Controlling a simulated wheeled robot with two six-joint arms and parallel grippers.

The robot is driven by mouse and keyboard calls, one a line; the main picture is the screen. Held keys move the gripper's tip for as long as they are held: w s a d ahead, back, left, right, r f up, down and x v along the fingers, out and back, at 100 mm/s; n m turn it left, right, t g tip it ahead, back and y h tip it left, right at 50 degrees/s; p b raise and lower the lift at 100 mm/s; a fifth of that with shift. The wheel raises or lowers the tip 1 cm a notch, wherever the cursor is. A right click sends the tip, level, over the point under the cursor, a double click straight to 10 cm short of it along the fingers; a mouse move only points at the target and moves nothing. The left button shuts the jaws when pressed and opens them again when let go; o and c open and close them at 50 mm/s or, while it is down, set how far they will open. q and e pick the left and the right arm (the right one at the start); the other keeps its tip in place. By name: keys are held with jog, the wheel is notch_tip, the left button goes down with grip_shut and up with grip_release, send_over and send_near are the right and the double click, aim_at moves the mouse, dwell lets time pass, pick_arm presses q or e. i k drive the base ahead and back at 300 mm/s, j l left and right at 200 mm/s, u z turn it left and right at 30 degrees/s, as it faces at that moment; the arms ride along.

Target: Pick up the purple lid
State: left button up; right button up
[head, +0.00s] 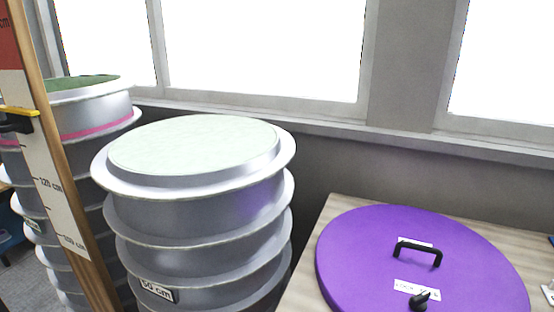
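The purple lid (365,250) is a large round disc lying flat on a wooden table at the lower right of the head view. A black arched handle (418,250) stands up from its middle. A white label with writing and a small black knob or clip (420,299) are on the lid nearer to me. The lid's near edge is cut off by the bottom of the picture. Neither of my grippers shows in this view.
A stack of grey ribbed round moulds (190,215) stands left of the table (318,238); another stack (98,115) is behind. A wooden measuring post (62,170) rises at the left. Windows and a grey wall (335,165) close off the back. Small items lie at the right edge.

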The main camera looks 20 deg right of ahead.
aim_at(375, 257)
jog(key=z, duration=1.6)
jog(key=l, duration=0.35)
jog(key=i+u, duration=0.05)
